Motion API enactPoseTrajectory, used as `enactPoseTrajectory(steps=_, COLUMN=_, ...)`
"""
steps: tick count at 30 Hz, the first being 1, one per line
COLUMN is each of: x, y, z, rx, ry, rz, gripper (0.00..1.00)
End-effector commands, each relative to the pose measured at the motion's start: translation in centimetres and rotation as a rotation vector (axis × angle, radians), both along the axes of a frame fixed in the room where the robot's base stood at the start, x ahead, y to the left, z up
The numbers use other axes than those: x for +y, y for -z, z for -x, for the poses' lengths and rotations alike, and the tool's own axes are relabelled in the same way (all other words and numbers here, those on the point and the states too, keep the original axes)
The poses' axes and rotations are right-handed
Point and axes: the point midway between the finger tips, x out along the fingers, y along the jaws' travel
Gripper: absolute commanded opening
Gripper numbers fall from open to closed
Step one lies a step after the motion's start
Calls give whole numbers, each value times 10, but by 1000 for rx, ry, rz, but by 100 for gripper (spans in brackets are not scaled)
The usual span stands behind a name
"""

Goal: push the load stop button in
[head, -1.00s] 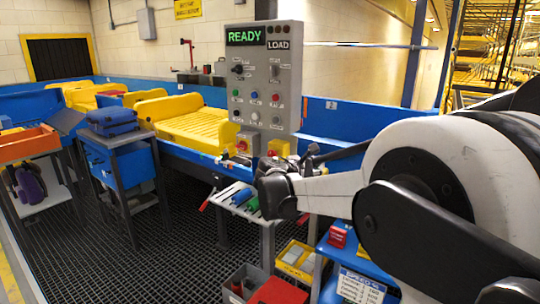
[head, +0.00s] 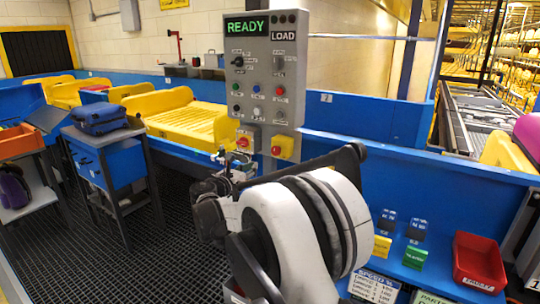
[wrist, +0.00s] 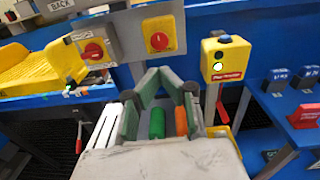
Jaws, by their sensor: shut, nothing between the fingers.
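The grey control panel (head: 264,75) carries a lit READY sign, a LOAD sign and rows of knobs and buttons. A red button (head: 280,91) sits in its right column under LOAD; its small label is unreadable. Below are a red knob on a grey box (head: 248,137) and a red knob on a yellow box (head: 284,146). In the wrist view these are the grey box (wrist: 97,32) and yellow box (wrist: 177,27). I cannot tell which control is the load stop. My gripper (wrist: 164,75) is shut and empty, below and in front of the boxes, apparently touching neither.
A yellow box with a dark button (wrist: 212,72) stands right of my gripper in the wrist view. Green (wrist: 157,123) and orange (wrist: 180,121) objects lie beyond the fingers. A blue ledge with small signs and a red bin (head: 480,262) is at right.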

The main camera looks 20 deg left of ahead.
Motion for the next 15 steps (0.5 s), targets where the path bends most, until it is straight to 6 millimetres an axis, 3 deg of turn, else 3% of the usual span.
enactPoseTrajectory(steps=7, x=-3, y=1, z=-16, rx=1, ry=2, rz=-1, gripper=0)
enactPoseTrajectory(steps=15, x=-11, y=2, z=-65, rx=1, ry=2, rz=-1, gripper=0)
